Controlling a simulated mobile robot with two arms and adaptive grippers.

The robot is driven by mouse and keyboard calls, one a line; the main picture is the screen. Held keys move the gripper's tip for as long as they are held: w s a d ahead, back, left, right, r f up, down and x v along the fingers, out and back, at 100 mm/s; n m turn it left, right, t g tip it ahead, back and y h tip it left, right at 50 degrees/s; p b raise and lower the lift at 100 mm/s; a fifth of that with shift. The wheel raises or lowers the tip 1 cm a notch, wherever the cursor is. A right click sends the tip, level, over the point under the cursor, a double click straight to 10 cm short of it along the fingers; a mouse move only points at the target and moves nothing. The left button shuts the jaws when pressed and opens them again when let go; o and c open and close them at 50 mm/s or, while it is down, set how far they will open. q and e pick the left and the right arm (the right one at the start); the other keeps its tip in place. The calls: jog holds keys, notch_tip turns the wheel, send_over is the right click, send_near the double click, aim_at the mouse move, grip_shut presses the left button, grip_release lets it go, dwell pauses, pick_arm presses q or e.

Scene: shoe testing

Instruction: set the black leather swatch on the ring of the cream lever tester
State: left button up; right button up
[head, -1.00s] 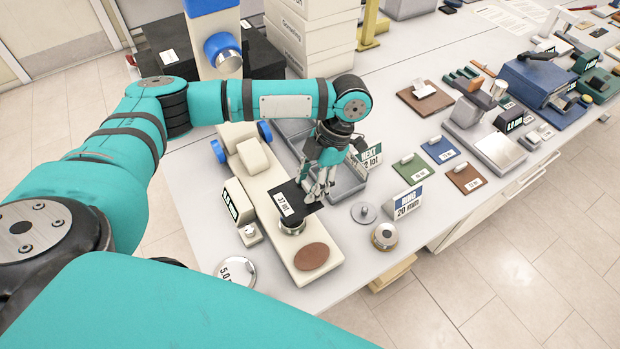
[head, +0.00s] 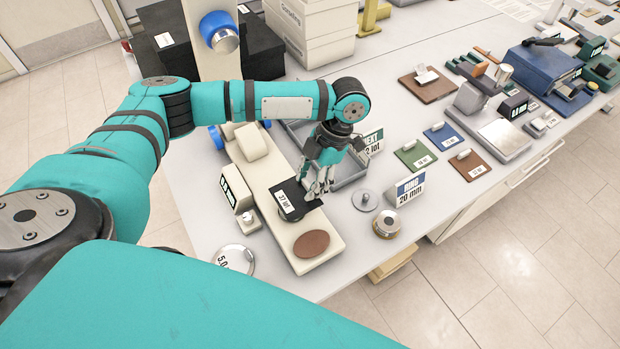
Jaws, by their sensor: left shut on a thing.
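The black leather swatch (head: 291,207) has a white label and lies roughly level over the cream lever tester (head: 262,182). My left gripper (head: 312,193) points down and is shut on the swatch's right edge. The tester's metal ring is hidden beneath the swatch, so I cannot tell whether they touch. A brown oval pad (head: 311,243) is on the tester's near end. My right gripper is not in view.
A grey disc with a knob (head: 365,200), a round metal piece (head: 387,224) and a blue-white sign (head: 409,189) stand to the right. A grey tray (head: 350,172) is behind my gripper.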

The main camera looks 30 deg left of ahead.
pick_arm(q)
jog(key=shift+p, duration=0.3)
jog(key=shift+p, duration=0.55)
dwell(1.1)
jog(key=shift+f+b, duration=0.6)
jog(key=shift+f, duration=0.45)
jog(key=o, duration=1)
jog(key=v, duration=1.2)
jog(key=shift+f, duration=0.1)
